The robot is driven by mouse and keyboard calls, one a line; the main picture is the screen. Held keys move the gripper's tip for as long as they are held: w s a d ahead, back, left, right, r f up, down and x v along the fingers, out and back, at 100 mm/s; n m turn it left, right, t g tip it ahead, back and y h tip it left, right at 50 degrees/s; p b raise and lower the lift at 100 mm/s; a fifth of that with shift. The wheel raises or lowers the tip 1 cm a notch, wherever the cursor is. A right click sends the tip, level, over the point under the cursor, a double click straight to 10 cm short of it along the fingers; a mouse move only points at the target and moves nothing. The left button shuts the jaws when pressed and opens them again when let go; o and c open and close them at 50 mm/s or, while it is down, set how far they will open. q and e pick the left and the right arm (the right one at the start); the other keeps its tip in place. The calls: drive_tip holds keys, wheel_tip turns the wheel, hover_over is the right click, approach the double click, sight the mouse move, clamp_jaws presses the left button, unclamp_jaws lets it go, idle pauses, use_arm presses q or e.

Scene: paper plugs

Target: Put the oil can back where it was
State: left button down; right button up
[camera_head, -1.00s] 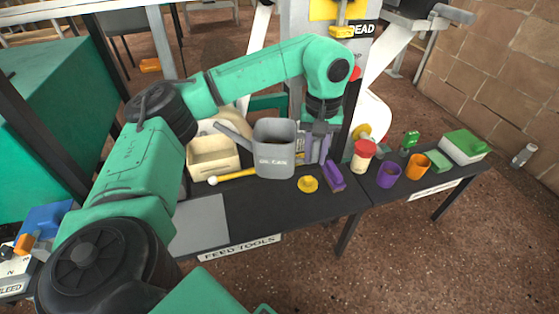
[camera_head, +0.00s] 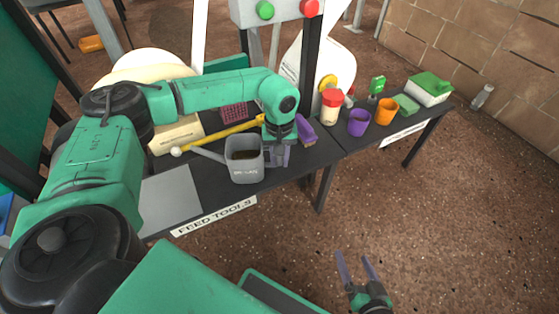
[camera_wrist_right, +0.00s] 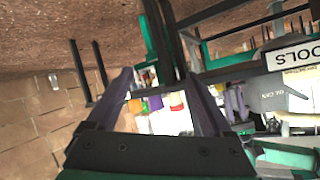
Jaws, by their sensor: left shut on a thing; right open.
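The grey oil can (camera_head: 245,168) has a long spout pointing left and a label on its front. It is at the front part of the dark table in the head view, and I cannot tell whether it touches the top. My left gripper (camera_head: 276,156) is at the can's right side and shut on it. The can also shows at the right of the right wrist view (camera_wrist_right: 266,88). My right gripper (camera_head: 357,262) is open and empty, well in front of the table; its fingers show in the right wrist view (camera_wrist_right: 160,100).
The dark table (camera_head: 215,196) carries a "FEED TOOLS" label. A cream bin (camera_head: 176,135) and a yellow-handled tool (camera_head: 225,134) lie behind the can. A purple brush (camera_head: 306,132), red-lidded jar (camera_head: 331,106), purple cup (camera_head: 359,122) and orange cup (camera_head: 384,110) stand to the right. A grey mat (camera_head: 170,200) is left.

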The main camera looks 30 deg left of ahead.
use_arm(q)
drive_tip(key=c, duration=0.7)
unclamp_jaws()
drive_tip(key=shift+r, duration=0.1)
